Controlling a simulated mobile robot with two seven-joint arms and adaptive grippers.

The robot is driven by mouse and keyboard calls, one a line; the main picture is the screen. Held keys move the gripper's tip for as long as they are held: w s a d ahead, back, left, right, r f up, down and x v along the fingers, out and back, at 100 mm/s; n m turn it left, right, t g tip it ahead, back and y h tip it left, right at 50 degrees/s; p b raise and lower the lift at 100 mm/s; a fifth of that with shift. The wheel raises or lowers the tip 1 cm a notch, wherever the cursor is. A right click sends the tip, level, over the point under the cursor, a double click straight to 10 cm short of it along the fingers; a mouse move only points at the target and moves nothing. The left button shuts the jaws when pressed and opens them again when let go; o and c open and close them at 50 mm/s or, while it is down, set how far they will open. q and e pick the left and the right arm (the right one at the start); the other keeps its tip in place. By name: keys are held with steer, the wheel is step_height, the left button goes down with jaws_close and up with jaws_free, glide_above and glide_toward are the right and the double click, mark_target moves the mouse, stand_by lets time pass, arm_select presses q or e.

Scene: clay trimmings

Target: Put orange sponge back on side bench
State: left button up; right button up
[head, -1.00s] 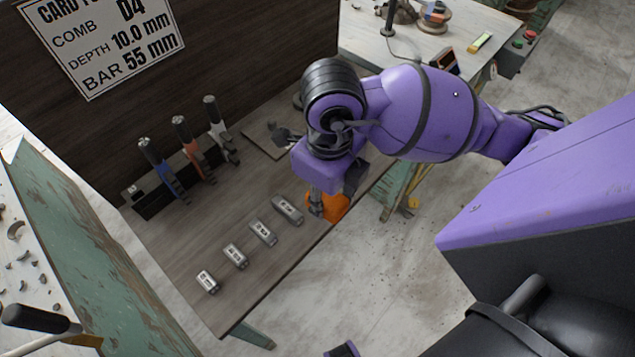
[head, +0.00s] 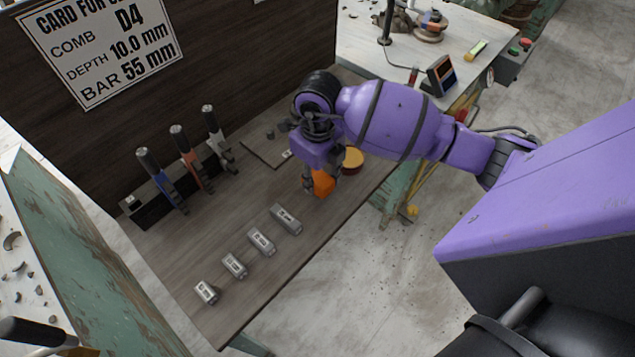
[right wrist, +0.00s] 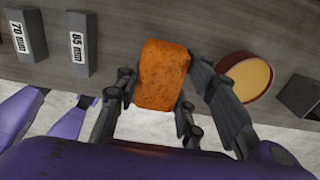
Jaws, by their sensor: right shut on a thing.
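The orange sponge (head: 321,184) is between the fingers of my right gripper (head: 320,186), above the right part of the dark wood bench (head: 235,205). In the right wrist view the sponge (right wrist: 162,75) is a rough orange block, with the shut fingers (right wrist: 160,90) pressed on its two sides. The pale side bench (head: 375,50) stands beyond the wood bench at the top right. My left gripper is not in view.
Several grey labelled bars (head: 261,241) lie in a row on the wood bench. A round yellow-topped tub (head: 352,158) sits near its right edge. Several handled tools (head: 178,150) stand in a rack. The side bench holds a dark boxed device (head: 440,76) and a yellow item (head: 475,49).

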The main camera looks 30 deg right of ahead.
mark_target(318, 184)
steer(key=shift+w+d+f, duration=0.1)
steer(key=shift+w+f, duration=0.15)
steer(key=shift+f, duration=1.45)
steer(key=shift+f, duration=0.1)
steer(key=shift+f, duration=0.15)
steer(key=o, duration=1.1)
step_height(318, 184, up, 12)
steer(key=shift+r, duration=0.25)
